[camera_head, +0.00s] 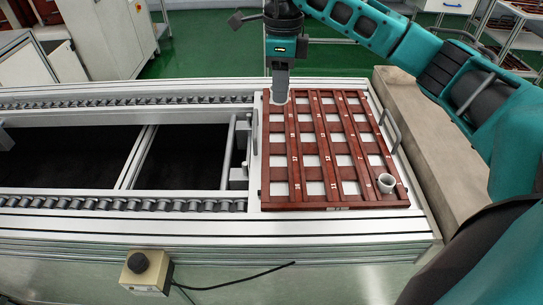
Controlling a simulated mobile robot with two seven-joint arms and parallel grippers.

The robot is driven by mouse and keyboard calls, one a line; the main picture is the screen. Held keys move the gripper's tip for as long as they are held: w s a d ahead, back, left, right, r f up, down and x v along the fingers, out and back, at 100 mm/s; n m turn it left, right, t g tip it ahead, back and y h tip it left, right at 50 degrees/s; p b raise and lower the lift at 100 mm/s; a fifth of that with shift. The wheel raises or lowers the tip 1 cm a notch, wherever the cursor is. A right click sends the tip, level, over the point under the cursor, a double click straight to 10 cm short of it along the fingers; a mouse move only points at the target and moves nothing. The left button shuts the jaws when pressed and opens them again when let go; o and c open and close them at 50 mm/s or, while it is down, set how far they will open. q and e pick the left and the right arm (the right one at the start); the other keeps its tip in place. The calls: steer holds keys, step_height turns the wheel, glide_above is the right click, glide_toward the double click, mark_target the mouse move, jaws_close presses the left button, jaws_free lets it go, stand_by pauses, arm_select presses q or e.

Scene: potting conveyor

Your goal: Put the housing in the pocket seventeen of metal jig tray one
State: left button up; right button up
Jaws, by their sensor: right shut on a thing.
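The metal jig tray (333,206) is a red-brown grid with numbered square pockets, lying on the right end of the conveyor. My right gripper (280,86) points down over the tray's far left corner. It is shut on a pale grey, round housing (279,98), mostly hidden by the fingers. The housing is at or just above the far left pocket; I cannot tell whether it touches the tray. The other visible pockets look empty. Most pocket numbers are too small to read surely. My left gripper is out of view.
Roller rails (130,204) run left from the tray, with dark open gaps between them. A metal handle (390,130) rises at the tray's right side. A control box with a black knob (145,272) sits at the front. Cabinets (105,35) stand behind.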

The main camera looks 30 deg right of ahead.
step_height(320, 180, down, 14)
steer(key=shift+d+b, duration=0.1)
steer(key=shift+b, duration=0.2)
step_height(320, 180, down, 4)
steer(key=shift+f, duration=0.45)
steer(key=shift+f+b, duration=0.15)
steer(key=shift+b, duration=0.25)
steer(key=o, duration=1)
